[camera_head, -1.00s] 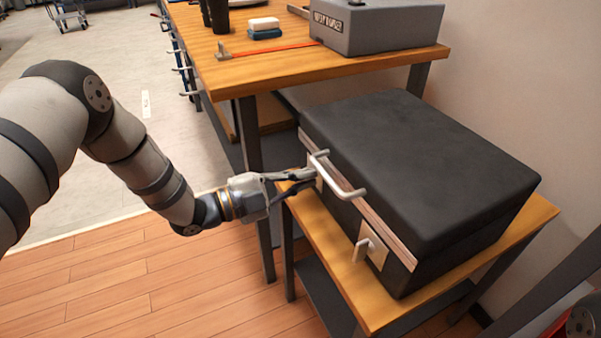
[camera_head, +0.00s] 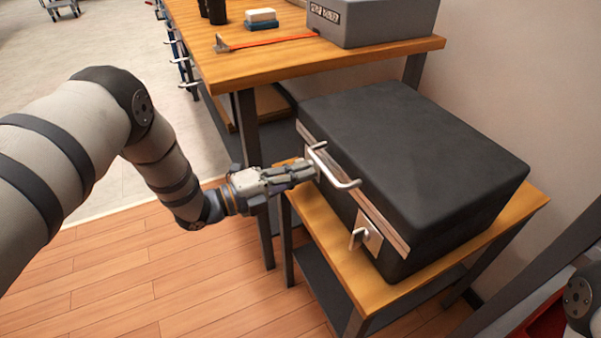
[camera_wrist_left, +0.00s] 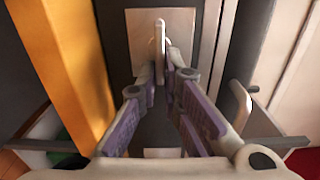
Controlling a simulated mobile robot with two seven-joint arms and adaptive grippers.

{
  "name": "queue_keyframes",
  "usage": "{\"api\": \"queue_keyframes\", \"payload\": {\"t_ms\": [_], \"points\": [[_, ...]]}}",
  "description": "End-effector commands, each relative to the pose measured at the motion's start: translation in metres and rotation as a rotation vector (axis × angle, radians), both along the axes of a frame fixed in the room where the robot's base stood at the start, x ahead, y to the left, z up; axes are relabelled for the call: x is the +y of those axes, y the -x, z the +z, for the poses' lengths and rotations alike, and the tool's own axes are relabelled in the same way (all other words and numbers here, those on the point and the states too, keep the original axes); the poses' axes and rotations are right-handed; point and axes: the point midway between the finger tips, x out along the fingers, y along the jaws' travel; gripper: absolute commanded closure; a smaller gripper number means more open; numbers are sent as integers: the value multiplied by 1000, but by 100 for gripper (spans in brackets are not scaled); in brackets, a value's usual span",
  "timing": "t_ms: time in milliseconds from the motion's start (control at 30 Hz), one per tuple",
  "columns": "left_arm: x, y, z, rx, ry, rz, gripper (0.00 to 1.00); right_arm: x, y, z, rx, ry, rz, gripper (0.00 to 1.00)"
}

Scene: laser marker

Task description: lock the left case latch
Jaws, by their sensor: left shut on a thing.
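The black case (camera_head: 415,160) lies closed on a low wooden stand, its front facing my left arm. The left case latch (camera_wrist_left: 160,32) shows in the left wrist view as a pale lever on a light plate; in the head view my fingers mostly hide it. My left gripper (camera_head: 312,173) is at the left end of the case front, shut on the latch lever. In the left wrist view its fingertips (camera_wrist_left: 162,72) converge at the lever. The right latch (camera_head: 362,236) has its lever sticking out from its plate. My right gripper is out of view.
The case handle (camera_head: 335,168) juts out close to my left fingers. The low stand (camera_head: 345,260) has a narrow bare strip before the case. A higher workbench (camera_head: 270,65) with a grey box (camera_head: 370,22) stands behind. Floor at front left is clear.

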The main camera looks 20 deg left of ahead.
Motion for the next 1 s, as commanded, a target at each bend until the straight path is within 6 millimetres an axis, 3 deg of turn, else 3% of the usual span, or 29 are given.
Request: {"api": "queue_keyframes", "payload": {"t_ms": [367,400,467,767,867,1000], "points": [[1,0,0,-4,-4,2,100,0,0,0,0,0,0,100],[1,0,0,-4,-4,2,87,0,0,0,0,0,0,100],[1,0,0,-2,-4,2,73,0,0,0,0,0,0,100],[1,1,0,-1,-3,1,73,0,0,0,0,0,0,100],[10,9,-1,0,-4,2,73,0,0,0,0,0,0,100],[37,35,-1,2,-3,4,73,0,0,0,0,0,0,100]]}}
